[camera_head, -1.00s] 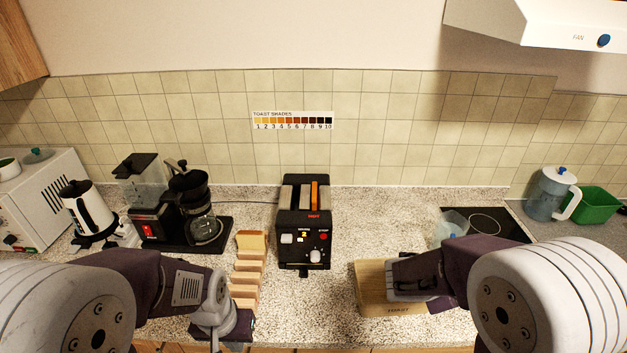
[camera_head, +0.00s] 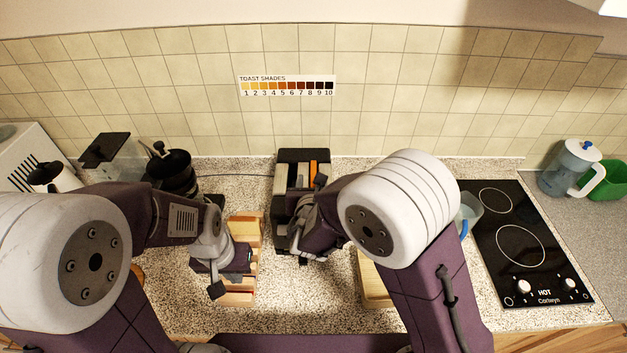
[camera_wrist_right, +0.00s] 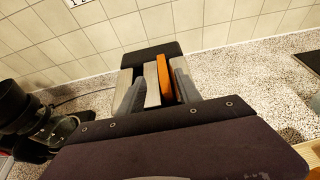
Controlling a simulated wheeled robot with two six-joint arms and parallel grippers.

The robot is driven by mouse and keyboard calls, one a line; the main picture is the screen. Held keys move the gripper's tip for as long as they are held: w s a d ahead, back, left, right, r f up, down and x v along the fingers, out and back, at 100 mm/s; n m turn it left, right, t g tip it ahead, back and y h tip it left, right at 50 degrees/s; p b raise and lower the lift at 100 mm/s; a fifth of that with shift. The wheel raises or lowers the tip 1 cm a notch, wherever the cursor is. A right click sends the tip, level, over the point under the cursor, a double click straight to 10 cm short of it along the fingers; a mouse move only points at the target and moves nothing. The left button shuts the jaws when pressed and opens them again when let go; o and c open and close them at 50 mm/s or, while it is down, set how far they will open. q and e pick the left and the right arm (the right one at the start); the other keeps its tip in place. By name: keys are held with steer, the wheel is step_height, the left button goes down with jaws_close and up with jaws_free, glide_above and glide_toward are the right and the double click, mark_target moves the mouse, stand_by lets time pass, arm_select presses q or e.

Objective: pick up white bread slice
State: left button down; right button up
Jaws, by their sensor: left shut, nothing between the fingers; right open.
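The black toaster (camera_head: 303,160) stands in the middle of the counter. An orange-brown slice (camera_head: 313,169) is upright in one slot. In the right wrist view, a pale upright piece (camera_wrist_right: 151,86) is beside the brown slice (camera_wrist_right: 165,78); I cannot tell whether it is bread or part of the toaster. My right gripper (camera_head: 305,215) is open over the front of the toaster, its grey fingers on either side of both pieces. Pale tan bread (camera_head: 244,228) stands in the rack area at left, partly hidden by my left gripper (camera_head: 217,287), which is shut and empty in front.
A wooden board (camera_head: 373,286) lies partly under my right arm. A black cooktop (camera_head: 530,245), a jug (camera_head: 568,165) and a green tub (camera_head: 607,180) are at right.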

mark_target(314, 170)
steer(key=x, duration=0.3)
steer(key=w+p, duration=0.2)
steer(key=shift+d+r+p, duration=0.15)
steer(key=shift+d+p, duration=0.05)
steer(key=shift+p, duration=0.1)
steer(key=shift+p+x, duration=0.35)
steer(key=shift+x, duration=0.85)
steer(key=shift+w+f, duration=0.3)
steer(key=shift+f, duration=0.1)
steer(key=shift+s+r, duration=0.1)
steer(key=shift+s, duration=0.1)
jaws_close()
